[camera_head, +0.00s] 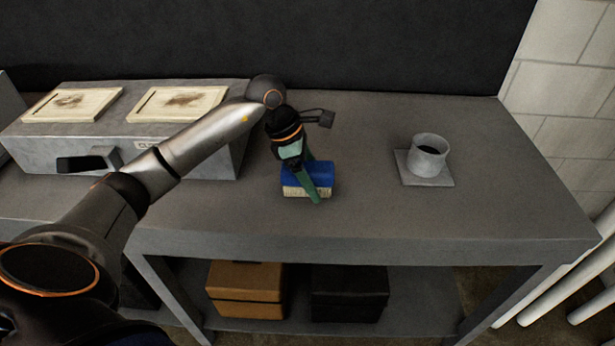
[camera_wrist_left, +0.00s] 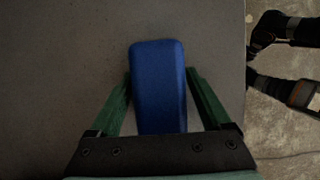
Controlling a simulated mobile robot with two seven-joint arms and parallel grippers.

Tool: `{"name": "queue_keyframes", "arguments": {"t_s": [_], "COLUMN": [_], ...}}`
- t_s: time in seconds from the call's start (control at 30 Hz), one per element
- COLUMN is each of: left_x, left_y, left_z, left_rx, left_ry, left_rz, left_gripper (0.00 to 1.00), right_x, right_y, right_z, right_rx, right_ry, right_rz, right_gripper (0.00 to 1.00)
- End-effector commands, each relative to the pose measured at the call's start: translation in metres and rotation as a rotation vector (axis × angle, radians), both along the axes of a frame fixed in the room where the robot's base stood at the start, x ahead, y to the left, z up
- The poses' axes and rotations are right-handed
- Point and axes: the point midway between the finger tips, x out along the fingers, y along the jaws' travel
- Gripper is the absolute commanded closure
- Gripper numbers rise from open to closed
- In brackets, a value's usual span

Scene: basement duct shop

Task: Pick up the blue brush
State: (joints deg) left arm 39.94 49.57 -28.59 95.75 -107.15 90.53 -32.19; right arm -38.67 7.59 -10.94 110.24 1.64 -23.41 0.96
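The blue brush (camera_head: 318,170) lies on the grey bench top, with a blue upper part and pale bristles along its lower front. In the left wrist view its blue top (camera_wrist_left: 158,85) is upright in the picture, between the fingers. My left gripper (camera_head: 316,178) points down at the brush, and its green fingers partly cover it in the head view. In the left wrist view the left gripper (camera_wrist_left: 158,76) is open, one finger on each side of the brush, with narrow gaps beside it. I cannot tell how far down the fingertips reach. My right gripper is not in view.
A grey cup (camera_head: 428,155) stands on a square coaster (camera_head: 412,178) to the right. A grey box (camera_head: 215,150) with two framed pictures on top stands at left. Brown (camera_head: 244,290) and black (camera_head: 348,292) boxes sit on the lower shelf.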

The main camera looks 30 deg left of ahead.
Motion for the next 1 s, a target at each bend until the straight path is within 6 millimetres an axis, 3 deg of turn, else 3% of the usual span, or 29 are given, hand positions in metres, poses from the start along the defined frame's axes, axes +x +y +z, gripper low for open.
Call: {"name": "queue_keyframes", "arguments": {"t_s": [0.07, 0.7, 1.0], "left_x": [0.0000, -0.0002, 0.0000], "left_y": [0.0002, 0.0001, 0.0000], "left_z": [-0.0001, -0.0003, 0.0018], "left_rx": [0.000, 0.001, 0.000], "left_ry": [0.000, 0.001, 0.000], "left_rz": [0.000, 0.000, 0.000], "left_gripper": [0.28, 1.00, 1.00], "right_x": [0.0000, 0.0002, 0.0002], "right_y": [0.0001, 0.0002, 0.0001], "right_z": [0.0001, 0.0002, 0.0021], "right_rx": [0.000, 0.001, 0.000], "right_ry": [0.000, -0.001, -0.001], "right_rz": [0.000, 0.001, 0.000], "right_gripper": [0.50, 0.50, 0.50]}}
